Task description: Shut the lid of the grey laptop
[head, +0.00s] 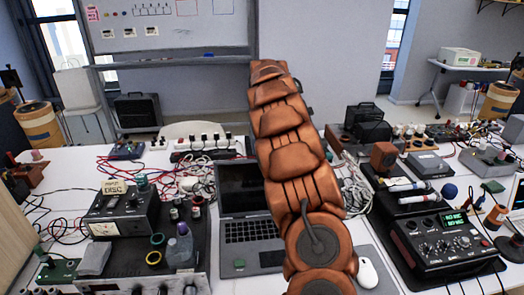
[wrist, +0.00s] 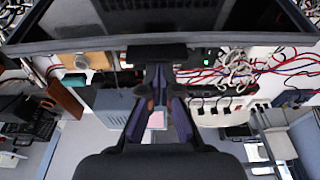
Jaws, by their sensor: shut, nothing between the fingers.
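The grey laptop (head: 252,231) stands open on the white table in the head view. Its dark screen (head: 238,187) is raised at the back, and my arm covers its right part. In the wrist view the dark lid (wrist: 85,20) with its grey edge fills the top of the picture. My gripper (wrist: 158,58) is shut and empty, its tips overlapping the lid's edge in that view. I cannot tell whether they touch it. My gripper is hidden behind my arm in the head view.
A white mouse (head: 368,273) lies right of the laptop. A meter box (head: 122,212) and small bottles (head: 181,246) stand to its left. A black device with a green display (head: 447,245) stands at the right. Loose cables (head: 206,170) crowd the table behind the laptop.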

